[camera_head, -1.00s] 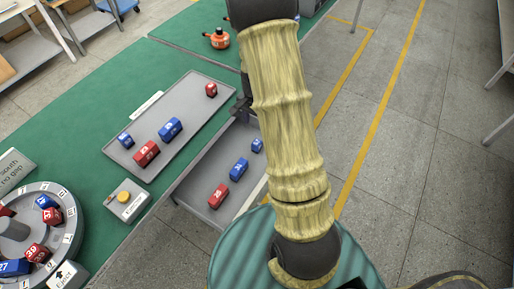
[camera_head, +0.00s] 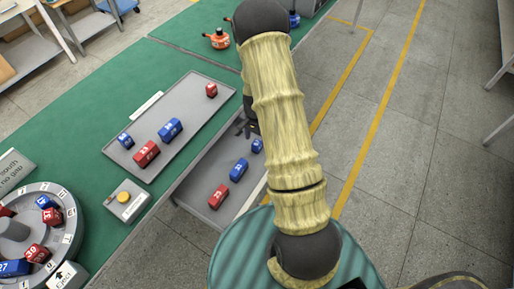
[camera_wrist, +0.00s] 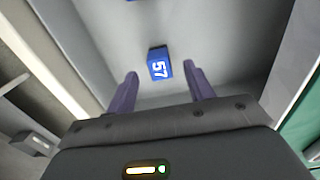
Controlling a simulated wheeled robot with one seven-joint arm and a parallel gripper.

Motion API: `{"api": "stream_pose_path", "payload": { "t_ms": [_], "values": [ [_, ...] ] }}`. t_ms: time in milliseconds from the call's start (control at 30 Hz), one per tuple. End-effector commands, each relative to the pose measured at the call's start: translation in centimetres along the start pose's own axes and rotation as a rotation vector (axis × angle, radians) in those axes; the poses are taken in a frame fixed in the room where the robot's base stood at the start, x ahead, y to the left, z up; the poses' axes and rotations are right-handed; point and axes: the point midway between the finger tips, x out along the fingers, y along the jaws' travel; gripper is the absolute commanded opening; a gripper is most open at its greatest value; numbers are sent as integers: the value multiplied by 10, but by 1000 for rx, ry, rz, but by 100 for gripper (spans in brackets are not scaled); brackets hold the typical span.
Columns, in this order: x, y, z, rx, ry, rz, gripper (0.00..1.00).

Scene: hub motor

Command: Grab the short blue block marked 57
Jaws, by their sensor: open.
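In the wrist view the short blue block marked 57 (camera_wrist: 158,66) lies on a grey tray floor, roughly centred ahead of my gripper (camera_wrist: 160,72). The two purple fingers are open and spread to either side of the block, with nothing held. The block looks just beyond the fingertips; its exact depth is hard to tell. In the head view a short blue block (camera_head: 257,146) lies in the lower grey tray, its number too small to read; it appears to be the same one. My gripper (camera_head: 243,128) is beside it, partly hidden behind my arm.
The lower tray (camera_head: 198,172) also holds a longer blue block (camera_head: 239,170) and a red block (camera_head: 219,196). The upper tray (camera_head: 190,95) on the green table holds several red and blue blocks. A round dial (camera_head: 68,235) with blocks stands at lower left.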

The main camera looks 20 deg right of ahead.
Motion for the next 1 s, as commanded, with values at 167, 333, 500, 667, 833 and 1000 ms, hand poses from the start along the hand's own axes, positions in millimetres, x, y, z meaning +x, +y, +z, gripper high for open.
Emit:
{"api": "stream_pose_path", "payload": {
  "t_ms": [167, 333, 500, 667, 833, 1000],
  "values": [
    [26, 1, -2, -1, -3, 2, 53],
    [41, 1, -3, 0, -2, 1, 53],
    [42, 1, -3, 0, -1, 0, 53],
    [42, 1, -3, 0, -1, 0, 53],
    [42, 1, -3, 0, -1, 0, 53],
    [41, 1, -3, 0, -1, 0, 25]
  ]
}}
